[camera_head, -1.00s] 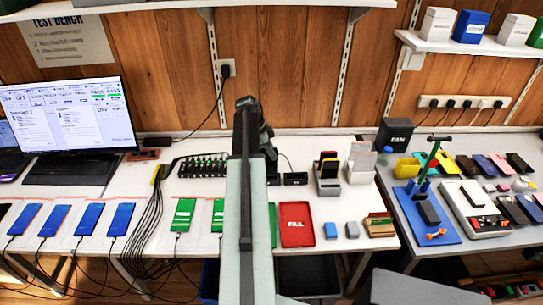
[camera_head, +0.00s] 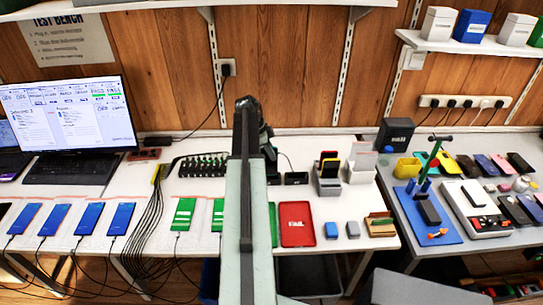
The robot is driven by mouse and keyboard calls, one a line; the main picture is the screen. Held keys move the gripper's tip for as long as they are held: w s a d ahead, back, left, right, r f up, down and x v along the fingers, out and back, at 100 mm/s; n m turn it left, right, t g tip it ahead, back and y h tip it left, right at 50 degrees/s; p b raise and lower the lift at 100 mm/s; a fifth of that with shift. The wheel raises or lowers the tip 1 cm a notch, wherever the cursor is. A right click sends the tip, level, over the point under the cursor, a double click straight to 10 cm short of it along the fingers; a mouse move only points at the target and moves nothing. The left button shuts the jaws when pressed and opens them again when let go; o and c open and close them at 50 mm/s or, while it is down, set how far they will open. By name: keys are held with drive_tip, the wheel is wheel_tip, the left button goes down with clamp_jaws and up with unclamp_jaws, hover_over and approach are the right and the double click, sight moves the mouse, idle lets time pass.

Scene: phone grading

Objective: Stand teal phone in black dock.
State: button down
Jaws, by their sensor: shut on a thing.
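My arm reaches up the middle of the picture, and its dark end with my gripper (camera_head: 262,130) is over the back of the white bench. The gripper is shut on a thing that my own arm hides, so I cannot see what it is. A small black dock (camera_head: 296,178) stands on the bench just right of my gripper, and it looks empty. A flat teal item (camera_head: 423,159) lies on the right-hand table beside a yellow bin; I cannot tell whether it is a phone.
A grey holder with upright phones (camera_head: 329,172) and a red tray (camera_head: 296,224) are right of my arm. Several blue and green phones (camera_head: 184,213) lie on the left, with cables. The right table is crowded with phones and a blue mat (camera_head: 428,225).

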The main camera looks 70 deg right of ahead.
idle(0.3)
drive_tip(key=shift+f+b, duration=0.6)
drive_tip(key=shift+b, duration=0.05)
drive_tip(key=shift+f, duration=0.1)
drive_tip(key=shift+f+b, duration=0.55)
drive_tip(key=shift+b, duration=0.1)
drive_tip(key=shift+f, duration=0.15)
idle(0.3)
drive_tip(key=shift+f+b, duration=0.55)
drive_tip(key=shift+b, duration=0.15)
